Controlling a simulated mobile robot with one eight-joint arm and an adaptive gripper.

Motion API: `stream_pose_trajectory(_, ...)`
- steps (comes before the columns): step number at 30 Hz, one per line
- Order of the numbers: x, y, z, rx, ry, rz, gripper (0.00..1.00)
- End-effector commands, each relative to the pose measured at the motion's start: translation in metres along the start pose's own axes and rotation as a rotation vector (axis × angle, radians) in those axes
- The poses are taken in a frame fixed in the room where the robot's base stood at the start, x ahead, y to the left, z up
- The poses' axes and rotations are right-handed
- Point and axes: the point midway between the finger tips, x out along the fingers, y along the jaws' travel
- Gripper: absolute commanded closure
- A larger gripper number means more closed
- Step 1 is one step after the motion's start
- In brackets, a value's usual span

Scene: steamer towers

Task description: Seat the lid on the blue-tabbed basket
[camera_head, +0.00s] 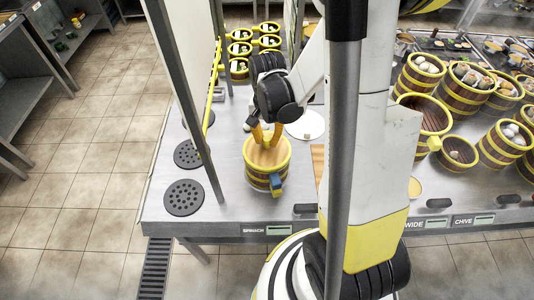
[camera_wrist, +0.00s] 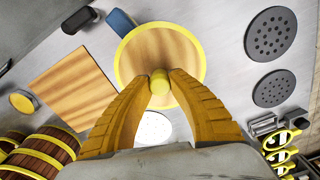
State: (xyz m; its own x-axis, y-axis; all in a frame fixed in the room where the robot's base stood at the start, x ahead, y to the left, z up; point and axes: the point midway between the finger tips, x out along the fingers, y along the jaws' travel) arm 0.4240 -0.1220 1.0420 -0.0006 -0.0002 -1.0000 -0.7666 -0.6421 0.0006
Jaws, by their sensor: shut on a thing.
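The blue-tabbed basket (camera_head: 265,180) stands upright near the table's front edge in the head view. Its blue tab (camera_head: 277,184) faces front right and also shows in the wrist view (camera_wrist: 121,22). The round wooden lid (camera_wrist: 150,50), with a yellow rim and knob, lies over the basket's mouth in the wrist view. My gripper (camera_head: 266,132) is above the basket, pointing down. Its orange fingers (camera_wrist: 160,84) are shut on the lid's knob (camera_wrist: 160,78). The lid hides the basket's inside. I cannot tell whether the lid rests fully on the rim or slightly above it.
Two dark perforated discs (camera_head: 184,197) (camera_head: 187,154) lie left of the basket, near a grey post. A wooden board (camera_wrist: 75,90) and a white disc (camera_wrist: 153,127) lie nearby. Several filled baskets (camera_head: 465,90) crowd the right side. Yellow-rimmed cups (camera_head: 240,49) stand behind.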

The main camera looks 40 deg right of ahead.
Motion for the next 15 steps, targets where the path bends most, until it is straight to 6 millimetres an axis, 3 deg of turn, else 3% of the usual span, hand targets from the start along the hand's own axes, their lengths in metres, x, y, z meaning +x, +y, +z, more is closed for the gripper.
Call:
stream_pose_trajectory(14,0.0037,0.0000,0.0000,0.000,0.000,0.000,1.00)
stream_pose_trajectory(15,0.0037,0.0000,0.0000,0.000,0.000,0.000,0.69)
